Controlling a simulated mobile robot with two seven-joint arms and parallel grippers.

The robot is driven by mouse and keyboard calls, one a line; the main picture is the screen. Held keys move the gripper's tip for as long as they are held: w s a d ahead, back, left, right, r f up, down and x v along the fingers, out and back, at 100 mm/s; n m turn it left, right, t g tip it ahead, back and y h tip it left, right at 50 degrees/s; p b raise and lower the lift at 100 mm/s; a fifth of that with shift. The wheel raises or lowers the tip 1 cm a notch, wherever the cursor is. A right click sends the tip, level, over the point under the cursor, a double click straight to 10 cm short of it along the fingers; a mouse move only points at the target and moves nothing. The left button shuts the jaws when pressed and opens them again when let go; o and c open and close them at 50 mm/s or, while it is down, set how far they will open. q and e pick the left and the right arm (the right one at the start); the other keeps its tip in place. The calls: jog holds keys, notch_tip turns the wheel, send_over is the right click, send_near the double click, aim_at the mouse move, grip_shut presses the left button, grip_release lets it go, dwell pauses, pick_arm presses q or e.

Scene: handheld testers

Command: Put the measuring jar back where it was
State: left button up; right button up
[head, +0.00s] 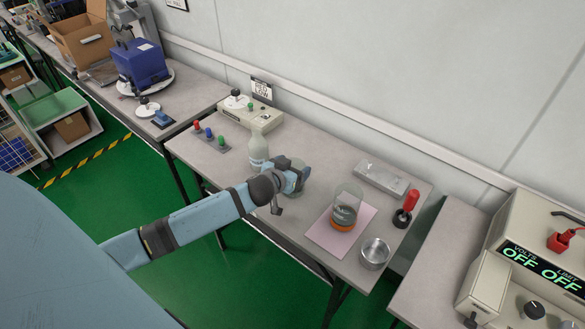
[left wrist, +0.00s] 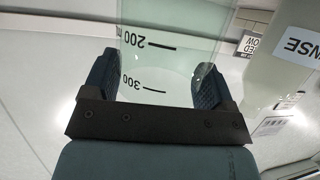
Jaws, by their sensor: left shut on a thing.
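My left gripper (head: 296,176) is shut on the clear measuring jar (left wrist: 168,62), whose wall sits between the two blue fingers in the left wrist view. Black marks for 200 and 300 show on the jar. In the head view the jar is mostly hidden by the gripper, over the middle of the grey table. I cannot tell whether its base touches the table. A pale bottle (head: 258,150) stands just left of the gripper; it also shows at the right of the left wrist view (left wrist: 288,52). My right gripper is not in view.
A pink mat (head: 318,237) holds a glass vessel (head: 345,212) with orange at its base. A metal cup (head: 374,254), a red-handled tool (head: 407,207) and a clear tray (head: 381,178) are nearby. Coloured knobs (head: 209,135) and a beige device (head: 262,117) stand left. Bare table lies between gripper and mat.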

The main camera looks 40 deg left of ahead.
pick_arm(q)
jog(key=o, duration=1.3)
jog(key=shift+f, duration=0.1)
jog(key=shift+s+r, duration=0.1)
jog(key=shift+r, duration=0.15)
jog(key=a+v, duration=0.1)
jog(key=v, duration=1)
jog(key=s+d+f+m+g+h, duration=0.1)
jog(key=s+d+f, duration=0.3)
jog(key=s+d, duration=0.1)
jog(key=s+d+f+m+g+h, duration=0.1)
jog(key=s+d+f, duration=0.3)
jog(key=d, duration=0.3)
jog(key=s+d+f+m+g+h, duration=0.1)
jog(key=s+d+f+h, duration=0.1)
jog(key=s+d+f, duration=0.2)
jog(key=shift+s+d+f, duration=0.2)
jog(key=shift+s+d, duration=0.35)
jog(key=shift+s, duration=0.15)
jog(key=shift+s+d+f, duration=0.15)
jog(key=shift+s+d, duration=0.4)
jog(key=shift+s, duration=0.2)
